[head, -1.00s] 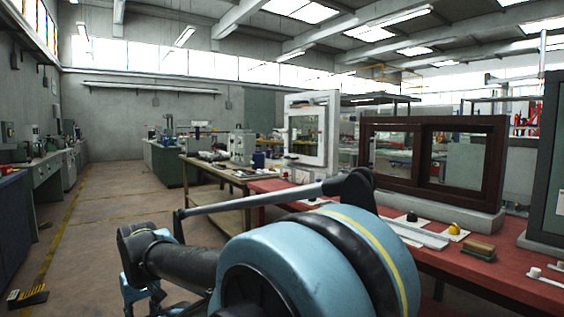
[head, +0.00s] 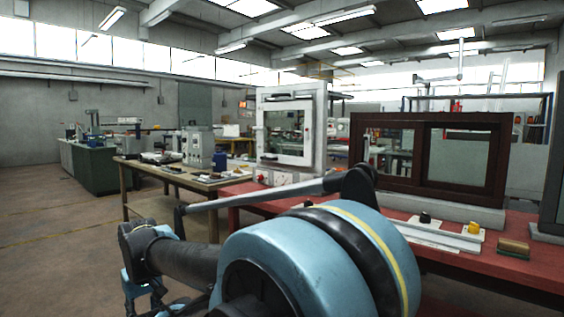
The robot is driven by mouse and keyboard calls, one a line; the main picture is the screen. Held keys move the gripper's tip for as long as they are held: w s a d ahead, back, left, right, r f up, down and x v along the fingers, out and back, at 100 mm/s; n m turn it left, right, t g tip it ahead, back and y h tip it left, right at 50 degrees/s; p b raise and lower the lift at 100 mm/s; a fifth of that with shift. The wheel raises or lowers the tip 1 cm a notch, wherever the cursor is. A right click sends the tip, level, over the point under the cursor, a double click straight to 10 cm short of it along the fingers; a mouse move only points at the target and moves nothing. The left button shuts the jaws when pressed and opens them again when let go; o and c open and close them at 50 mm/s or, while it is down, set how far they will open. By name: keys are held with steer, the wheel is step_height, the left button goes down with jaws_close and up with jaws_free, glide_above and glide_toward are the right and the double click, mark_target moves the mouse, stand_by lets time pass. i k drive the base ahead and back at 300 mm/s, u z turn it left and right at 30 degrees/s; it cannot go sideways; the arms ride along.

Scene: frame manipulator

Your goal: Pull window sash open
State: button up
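A dark brown framed window (head: 430,155) with two side-by-side panes stands on a pale base on the red bench, right of centre. Its sash looks shut, though I cannot be sure at this distance. A white framed window (head: 262,140) stands further back, left of the brown one. Part of a third, dark framed unit (head: 556,190) shows at the right edge. My blue and black arm fills the lower middle, in front of the bench and apart from the windows. I cannot make out my gripper's fingers in this view.
The red bench (head: 465,262) crosses the right side. A black knob (head: 425,217), a yellow knob (head: 474,229) and a small brown-green block (head: 514,247) lie near its front. A wooden table (head: 150,172) with equipment stands behind. The floor (head: 40,250) at left is open.

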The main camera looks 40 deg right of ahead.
mark_target(309, 107)
steer(key=z, duration=0.5)
steer(key=i, duration=0.85)
steer(key=z, duration=0.95)
steer(key=i, duration=0.35)
steer(key=z, duration=0.15)
